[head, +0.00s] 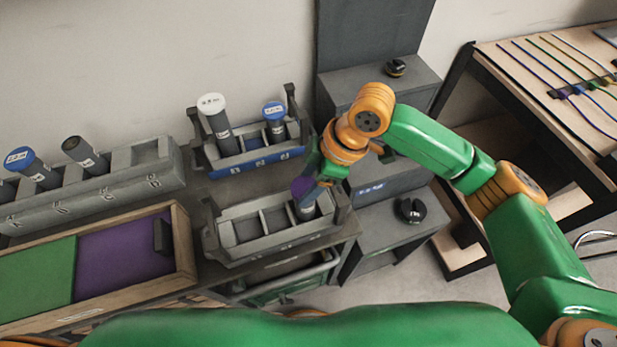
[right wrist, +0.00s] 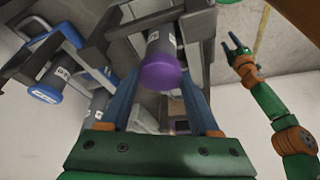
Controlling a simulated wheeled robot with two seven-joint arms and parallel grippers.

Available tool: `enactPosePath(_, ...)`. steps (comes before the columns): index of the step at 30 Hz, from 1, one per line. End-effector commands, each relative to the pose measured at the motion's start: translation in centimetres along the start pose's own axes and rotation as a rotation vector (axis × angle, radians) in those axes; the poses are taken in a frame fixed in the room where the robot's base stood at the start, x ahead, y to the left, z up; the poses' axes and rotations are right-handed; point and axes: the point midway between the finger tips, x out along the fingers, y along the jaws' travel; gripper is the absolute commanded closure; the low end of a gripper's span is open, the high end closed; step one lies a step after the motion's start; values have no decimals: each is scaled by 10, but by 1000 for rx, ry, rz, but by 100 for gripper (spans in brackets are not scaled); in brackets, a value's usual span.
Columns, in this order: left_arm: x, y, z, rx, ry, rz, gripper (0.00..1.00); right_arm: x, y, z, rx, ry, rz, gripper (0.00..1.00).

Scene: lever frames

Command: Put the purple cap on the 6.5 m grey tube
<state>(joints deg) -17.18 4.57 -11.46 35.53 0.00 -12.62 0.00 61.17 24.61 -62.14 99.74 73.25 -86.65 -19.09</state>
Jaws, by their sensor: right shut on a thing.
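The purple cap (head: 302,187) is at the top of a grey tube (head: 306,209) in the right compartment of the grey tote (head: 240,256). In the right wrist view the purple cap (right wrist: 160,73) covers the near end of the grey tube (right wrist: 160,43); I cannot tell how firmly it is seated. The tube's label is too small to read. My right gripper (head: 318,186) is shut on the purple cap, its blue fingers on either side. My left gripper (right wrist: 236,48) shows only in the right wrist view, with its fingers apart and empty.
A blue tote (head: 255,163) behind holds a white-capped tube (head: 214,120) and a blue-capped tube (head: 274,120). A grey rack (head: 110,185) at left holds more tubes, one uncapped (head: 85,155). A wooden tray (head: 185,245) with green and purple halves lies in front.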

Motion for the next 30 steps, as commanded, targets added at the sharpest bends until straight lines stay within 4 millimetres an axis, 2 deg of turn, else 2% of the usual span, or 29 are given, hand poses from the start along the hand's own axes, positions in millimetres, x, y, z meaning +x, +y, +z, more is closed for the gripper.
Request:
enactPosePath(11, -1, 0, 0, 0, 0, 0, 50, 1, 0, 0, 0, 1, 0, 89)
enactPosePath(12, -1, 0, 0, 0, 0, 0, 50, 1, 0, 0, 0, 1, 0, 32)
enactPosePath(15, -1, 0, 0, 0, 0, 0, 50, 1, 0, 0, 0, 1, 0, 5)
enactPosePath(16, -1, 0, 0, 0, 0, 0, 50, 1, 0, 0, 0, 1, 0, 3)
enactPosePath(25, 0, 0, 0, 0, 0, 0, 50, -2, 0, 0, 0, 1, 2, 3)
enactPosePath(30, 4, 0, 0, 0, 0, 0, 50, -35, 1, 0, 0, 3, 6, 3)
